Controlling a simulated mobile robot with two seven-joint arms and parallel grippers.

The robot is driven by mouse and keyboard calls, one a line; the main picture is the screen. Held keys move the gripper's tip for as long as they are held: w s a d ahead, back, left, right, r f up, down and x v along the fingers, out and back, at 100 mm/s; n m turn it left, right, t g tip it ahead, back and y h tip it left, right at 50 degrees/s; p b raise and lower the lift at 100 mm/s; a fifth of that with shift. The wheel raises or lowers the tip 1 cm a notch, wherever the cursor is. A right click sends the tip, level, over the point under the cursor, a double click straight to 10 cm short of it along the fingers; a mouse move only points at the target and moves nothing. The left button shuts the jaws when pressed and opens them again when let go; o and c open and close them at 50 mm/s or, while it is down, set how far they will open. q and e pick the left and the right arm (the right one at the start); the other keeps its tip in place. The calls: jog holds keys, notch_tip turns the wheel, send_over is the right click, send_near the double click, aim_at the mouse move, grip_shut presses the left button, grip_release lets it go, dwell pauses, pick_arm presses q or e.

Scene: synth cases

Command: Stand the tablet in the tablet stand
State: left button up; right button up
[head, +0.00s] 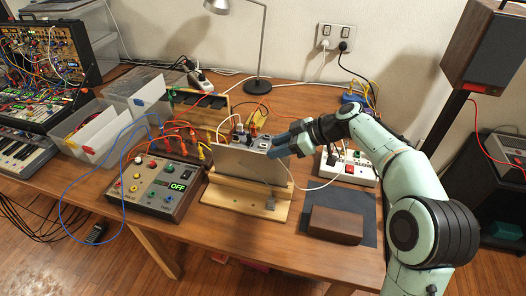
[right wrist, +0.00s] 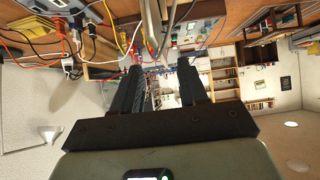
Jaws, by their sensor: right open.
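The tablet (head: 240,164) is a flat grey slab. It stands on its long edge in the wooden tablet stand (head: 235,203), tilted slightly, with its lower edge behind the stand's front ledge. My right gripper (head: 279,146) is at the tablet's upper right corner, with its fingers pointing left. In the right wrist view the two dark fingers (right wrist: 160,78) are apart. A thin grey edge, probably the tablet's (right wrist: 152,24), shows near and beyond the fingertips. I cannot tell whether a finger touches it. My left gripper is not in view.
A control box with a green display (head: 158,187) stands left of the stand. A brown block (head: 336,224) lies on a dark mat (head: 367,207) at right. A white power strip (head: 352,168) and loose cables lie behind. A lamp (head: 257,84) stands at the back.

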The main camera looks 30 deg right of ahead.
jog(key=v, duration=0.6)
jog(key=shift+r+p, duration=0.2)
jog(key=shift+p, duration=0.1)
